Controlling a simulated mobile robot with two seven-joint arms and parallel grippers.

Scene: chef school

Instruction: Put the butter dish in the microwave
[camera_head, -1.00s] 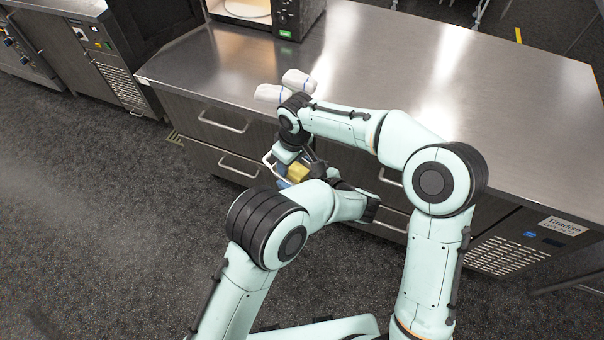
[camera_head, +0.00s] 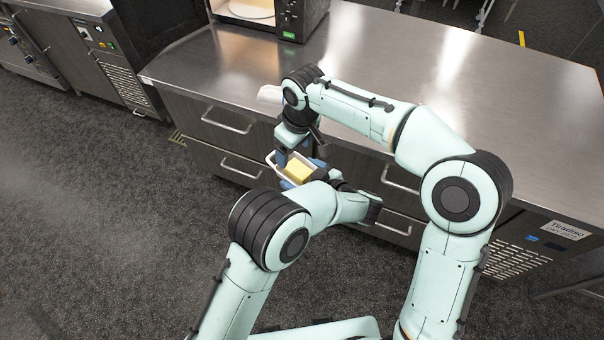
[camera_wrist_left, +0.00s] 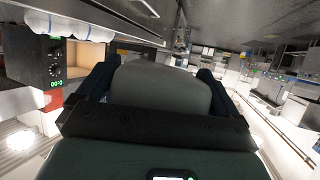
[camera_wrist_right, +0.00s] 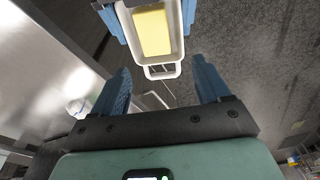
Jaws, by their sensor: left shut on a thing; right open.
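The butter dish, a white tray (camera_head: 272,160) with yellow butter (camera_head: 299,170) in it, is held in front of the counter's drawers. My left gripper (camera_wrist_left: 160,85) is shut on it; the dish looks grey and shaded there. In the right wrist view the butter (camera_wrist_right: 153,32) and the dish's looped handle (camera_wrist_right: 163,72) show at the top, between blue fingers. My right gripper (camera_wrist_right: 160,85) is open and empty, close to the dish's handle end. The microwave (camera_head: 290,20) stands on the counter's far left, cut by the frame's top; its lit interior and round plate (camera_head: 252,9) show.
The steel counter (camera_head: 420,80) is mostly bare. A white object (camera_head: 269,93) lies near its front edge, partly hidden by my right arm. Drawer handles (camera_head: 227,120) stick out of the counter's front. Dark floor (camera_head: 110,220) is open at the left.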

